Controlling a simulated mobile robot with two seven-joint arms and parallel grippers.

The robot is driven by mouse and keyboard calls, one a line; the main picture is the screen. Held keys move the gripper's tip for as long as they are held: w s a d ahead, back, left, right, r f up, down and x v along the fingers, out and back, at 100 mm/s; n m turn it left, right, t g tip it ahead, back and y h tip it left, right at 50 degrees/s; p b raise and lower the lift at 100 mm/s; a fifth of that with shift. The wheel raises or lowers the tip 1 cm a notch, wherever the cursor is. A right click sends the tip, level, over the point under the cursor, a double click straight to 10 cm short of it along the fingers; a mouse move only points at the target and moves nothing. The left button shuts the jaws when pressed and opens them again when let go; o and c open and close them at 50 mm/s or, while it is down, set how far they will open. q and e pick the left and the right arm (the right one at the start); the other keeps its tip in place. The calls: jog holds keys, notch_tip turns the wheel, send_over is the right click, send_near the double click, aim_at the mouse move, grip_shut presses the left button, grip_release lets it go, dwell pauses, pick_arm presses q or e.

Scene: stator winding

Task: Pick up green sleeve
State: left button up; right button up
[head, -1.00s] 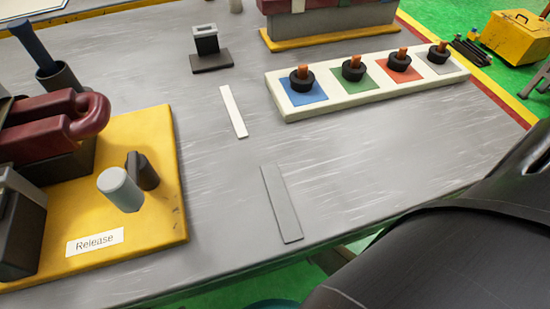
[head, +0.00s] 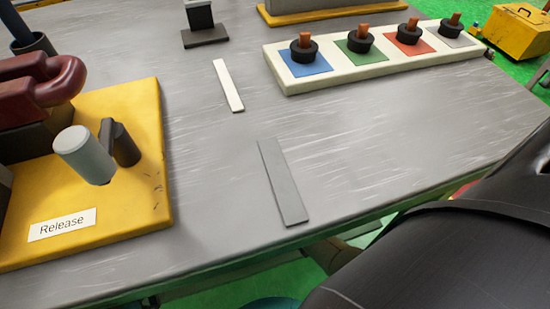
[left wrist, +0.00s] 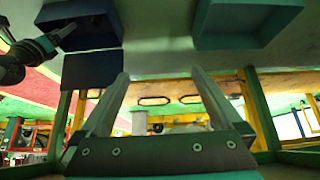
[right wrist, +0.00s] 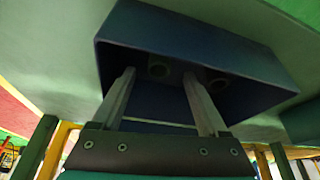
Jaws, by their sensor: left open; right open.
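A black ring-shaped piece around an orange peg (head: 366,27) stands upright on the green square (head: 360,50) of a long white holder (head: 300,84) at the back right of the table. No green-coloured sleeve shows; this piece is the one marked by green. Similar black pieces stand on the blue (head: 304,48), red (head: 411,31) and grey squares (head: 453,23). Neither gripper shows in the head view. In the left wrist view my left gripper (left wrist: 162,78) is open and empty. In the right wrist view my right gripper (right wrist: 159,76) is open and empty, with a dark open box form beyond it.
A yellow base plate (head: 140,200) with a "Release" label, a grey cylinder (head: 84,155) and a dark red part fills the left. A white strip (head: 228,86) and a grey strip (head: 283,182) lie flat mid-table. The table between strips and holder is clear.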

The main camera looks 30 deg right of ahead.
jog(key=shift+w+f, duration=0.1)
jog(key=shift+f, duration=0.1)
jog(key=shift+w+f+b, duration=0.1)
jog(key=shift+f+b, duration=0.2)
jog(key=shift+b, duration=0.1)
jog(key=shift+w+f+b, duration=0.15)
jog(key=shift+f+b, duration=0.25)
jog(key=shift+w+f+b, duration=0.2)
jog(key=shift+f+b, duration=0.3)
jog(key=shift+b, duration=0.05)
jog(key=shift+w+d+f+b, duration=0.1)
jog(key=shift+w+f+b, duration=0.2)
jog(key=shift+f+b, duration=0.35)
jog(key=shift+w+f+b, duration=0.15)
jog(key=shift+f+b, duration=0.2)
jog(key=shift+b, duration=0.1)
pick_arm(q)
jog(key=w+d+r+t+h, duration=0.2)
jog(key=d+r+t+h, duration=0.1)
jog(key=d+t, duration=0.5)
jog(key=shift+d+r+n+t+h, duration=0.25)
jog(key=shift+d+n+t+h, duration=0.05)
jog(key=shift+t+h, duration=0.45)
pick_arm(e)
jog(key=shift+w+f, duration=0.1)
jog(key=shift+f, duration=0.05)
pick_arm(q)
jog(key=shift+w, duration=0.1)
